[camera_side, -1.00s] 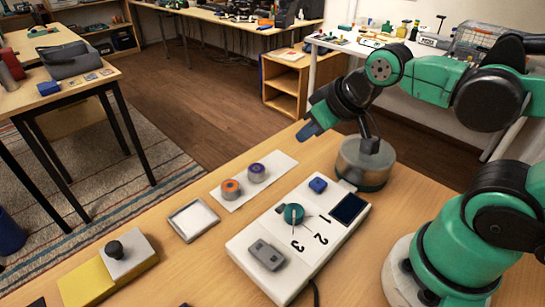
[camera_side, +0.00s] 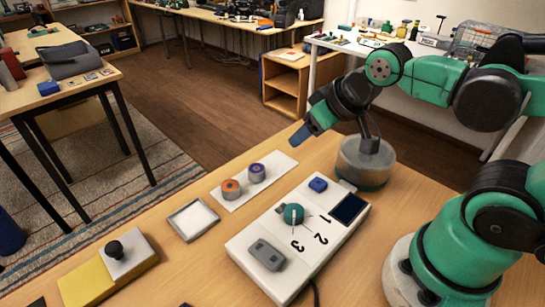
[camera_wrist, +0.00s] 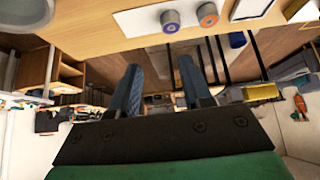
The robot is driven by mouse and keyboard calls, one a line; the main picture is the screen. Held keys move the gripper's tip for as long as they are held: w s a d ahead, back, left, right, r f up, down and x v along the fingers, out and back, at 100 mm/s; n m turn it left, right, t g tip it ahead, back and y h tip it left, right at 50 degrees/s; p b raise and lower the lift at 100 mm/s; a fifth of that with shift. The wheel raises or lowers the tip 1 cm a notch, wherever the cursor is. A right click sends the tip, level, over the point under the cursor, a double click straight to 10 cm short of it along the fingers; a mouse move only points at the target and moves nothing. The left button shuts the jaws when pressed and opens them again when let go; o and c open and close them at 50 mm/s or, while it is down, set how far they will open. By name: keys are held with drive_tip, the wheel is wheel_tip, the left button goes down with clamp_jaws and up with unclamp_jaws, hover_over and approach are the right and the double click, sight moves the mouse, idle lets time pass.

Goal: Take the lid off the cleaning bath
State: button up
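No label shows which object is the cleaning bath. A long yellow block (camera_side: 85,283) at the lower left carries a grey plate (camera_side: 128,262) with a black knob (camera_side: 114,249), lid-like, over part of its top. A grey round vessel (camera_side: 364,163) stands at the table's far edge; a dark upright shape rises over it, and I cannot tell whether it belongs to it. My gripper (camera_side: 303,134) hangs in the air left of this vessel, well away from the black knob. In the wrist view my gripper (camera_wrist: 158,63) has its two blue fingers apart with nothing between them.
A white panel (camera_side: 325,247) with a dial, screen and numbers lies mid-table. Orange-topped (camera_side: 230,189) and purple-topped (camera_side: 256,173) cylinders stand on a white strip (camera_side: 282,163). A shallow square tray (camera_side: 193,219) lies left of the panel. Bare wood surrounds the tray.

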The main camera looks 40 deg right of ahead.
drive_tip(key=o, duration=0.3)
drive_tip(key=shift+o, duration=0.2)
drive_tip(key=shift+d, duration=0.1)
